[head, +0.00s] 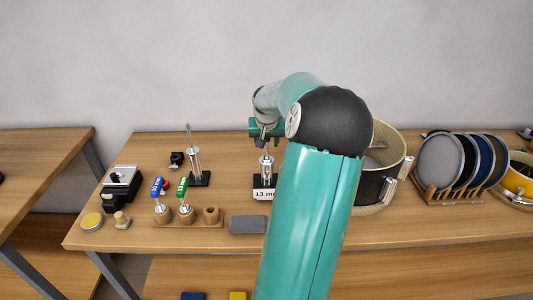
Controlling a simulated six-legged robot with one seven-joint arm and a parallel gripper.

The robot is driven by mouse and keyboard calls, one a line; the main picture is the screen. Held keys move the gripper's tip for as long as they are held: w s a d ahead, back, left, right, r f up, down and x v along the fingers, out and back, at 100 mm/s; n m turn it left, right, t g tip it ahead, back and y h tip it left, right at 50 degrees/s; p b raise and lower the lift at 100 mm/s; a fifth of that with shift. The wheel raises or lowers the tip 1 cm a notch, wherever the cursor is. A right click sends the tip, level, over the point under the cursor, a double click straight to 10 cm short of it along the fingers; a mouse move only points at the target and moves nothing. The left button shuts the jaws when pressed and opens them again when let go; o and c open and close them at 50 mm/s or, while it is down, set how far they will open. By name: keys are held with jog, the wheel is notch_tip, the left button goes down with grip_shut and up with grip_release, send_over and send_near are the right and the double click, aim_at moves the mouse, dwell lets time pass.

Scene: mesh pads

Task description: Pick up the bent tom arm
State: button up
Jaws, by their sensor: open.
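My gripper (264,137) hangs, jaws open, over the right-hand of two metal posts on the bench. That right-hand post (266,166) stands upright behind a white "13 mm" label (264,195); my gripper hides its top, so I cannot tell whether it is the bent tom arm or whether the fingers touch it.
A wooden holder (190,219) carries blue-topped and green-topped tools. A grey pad (248,224) lies at the bench front. A drum shell (390,150) stands right of my arm, partly hidden. A wooden rack (450,192) holds several discs. The bench between the posts is clear.

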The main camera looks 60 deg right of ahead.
grip_shut()
dwell(0.3)
notch_tip(320, 180, up, 15)
jog(key=shift+r, duration=0.2)
dwell(0.8)
